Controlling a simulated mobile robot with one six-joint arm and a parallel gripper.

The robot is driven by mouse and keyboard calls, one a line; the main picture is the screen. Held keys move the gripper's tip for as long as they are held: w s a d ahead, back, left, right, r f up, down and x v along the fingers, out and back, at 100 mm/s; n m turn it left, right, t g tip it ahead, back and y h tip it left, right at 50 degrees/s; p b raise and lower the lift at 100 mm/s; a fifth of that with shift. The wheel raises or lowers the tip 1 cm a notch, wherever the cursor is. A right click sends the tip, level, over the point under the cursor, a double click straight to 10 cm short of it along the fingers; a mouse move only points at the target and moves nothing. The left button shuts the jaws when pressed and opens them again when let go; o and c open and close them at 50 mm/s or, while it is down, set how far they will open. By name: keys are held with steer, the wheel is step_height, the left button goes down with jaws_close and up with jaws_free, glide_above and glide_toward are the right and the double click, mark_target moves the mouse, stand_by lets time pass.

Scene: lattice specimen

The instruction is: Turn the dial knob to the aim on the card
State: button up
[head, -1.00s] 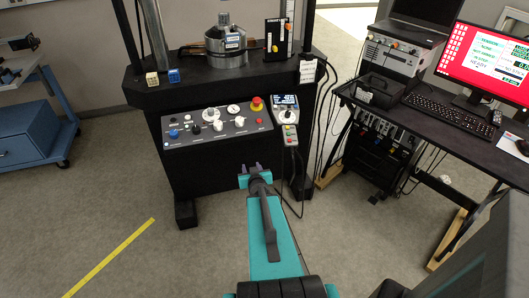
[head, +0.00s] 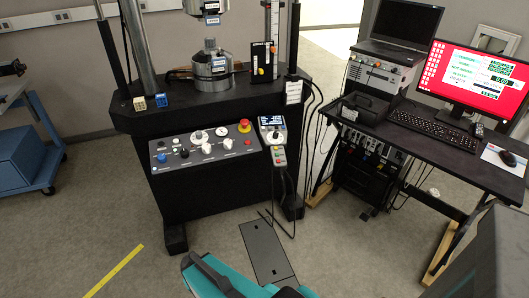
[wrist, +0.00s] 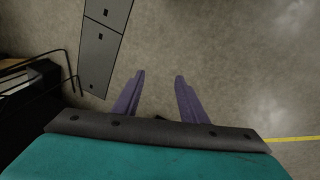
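The machine's sloped control panel (head: 203,148) carries several knobs. A dial knob with a pale round plate (head: 198,136) sits at its upper middle, and white knobs (head: 207,148) sit below and right of it. A pendant (head: 274,138) right of the panel also has a round knob. I cannot tell which is the task's dial, and the settings are too small to read. A pale card (head: 294,92) hangs on the frame's right front; its print is unreadable. In the wrist view my gripper (wrist: 160,75) is open and empty above bare floor, away from the panel.
A red button (head: 243,125) stands on the panel's upper right corner. Cables hang below the pendant. A grey floor plate (head: 265,252) lies before the machine. A desk with a keyboard (head: 434,124) and red monitor (head: 482,72) stands right. Floor at front left is clear.

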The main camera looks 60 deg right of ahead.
steer(key=s+a+n+g+y, duration=0.2)
steer(key=s+a+g, duration=0.4)
steer(key=s+a, duration=0.8)
steer(key=shift+a+f+n, duration=0.45)
steer(key=shift+a+n, duration=0.2)
steer(key=shift+n, duration=0.25)
steer(key=shift+w, duration=0.1)
steer(key=shift+c, duration=1)
steer(key=shift+a, duration=0.1)
